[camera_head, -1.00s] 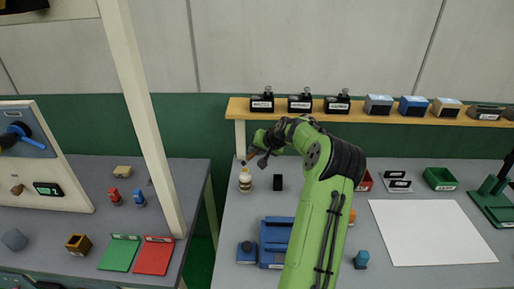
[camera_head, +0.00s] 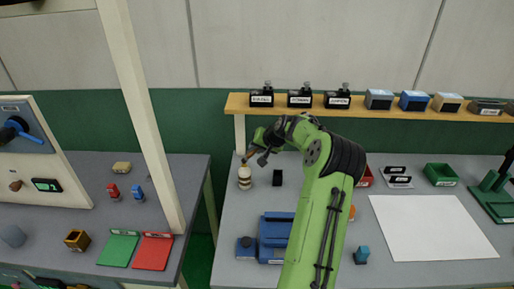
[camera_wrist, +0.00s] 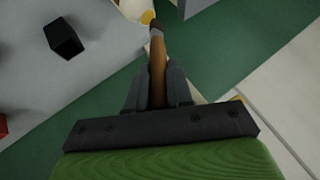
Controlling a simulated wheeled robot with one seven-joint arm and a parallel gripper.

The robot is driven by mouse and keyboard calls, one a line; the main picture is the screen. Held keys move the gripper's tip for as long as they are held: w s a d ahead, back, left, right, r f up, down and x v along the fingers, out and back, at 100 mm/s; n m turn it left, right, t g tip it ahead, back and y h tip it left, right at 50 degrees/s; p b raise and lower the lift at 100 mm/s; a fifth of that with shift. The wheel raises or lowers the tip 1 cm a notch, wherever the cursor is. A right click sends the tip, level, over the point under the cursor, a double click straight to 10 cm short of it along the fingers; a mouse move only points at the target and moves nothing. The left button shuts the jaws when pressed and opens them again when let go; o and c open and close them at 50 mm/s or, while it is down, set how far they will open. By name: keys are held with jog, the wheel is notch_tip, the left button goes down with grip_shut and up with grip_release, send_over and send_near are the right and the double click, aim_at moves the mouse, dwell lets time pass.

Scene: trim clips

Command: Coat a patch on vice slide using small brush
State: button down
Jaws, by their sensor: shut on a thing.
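My gripper (camera_wrist: 157,78) is shut on a small brush (camera_wrist: 158,55) with a brown wooden handle and a dark tip. The brush points away from the gripper, and in the head view it is small, at the upper left of the bench. Its tip is close to the top of a cream bottle (camera_head: 244,178) with a brown band. I cannot tell whether the tip touches it or is inside. A yellow round piece (camera_wrist: 148,18) shows by the tip in the wrist view. The blue vice (camera_head: 276,237) stands nearer on the bench, partly hidden by my arm.
A black block (camera_head: 278,178) stands just right of the bottle. A white sheet (camera_head: 430,228), a green bin (camera_head: 440,174) and a green stand (camera_head: 495,195) are to the right. A shelf (camera_head: 370,113) with several labelled items runs behind. A post (camera_head: 145,120) stands left.

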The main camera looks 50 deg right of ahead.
jog(key=shift+s+f+b, duration=0.1)
jog(key=shift+f+b, duration=0.25)
jog(key=shift+f, duration=0.15)
dwell(1.1)
jog(key=shift+r, duration=0.1)
notch_tip(320, 180, up, 7)
jog(key=p, duration=0.5)
dwell(0.3)
dwell(0.4)
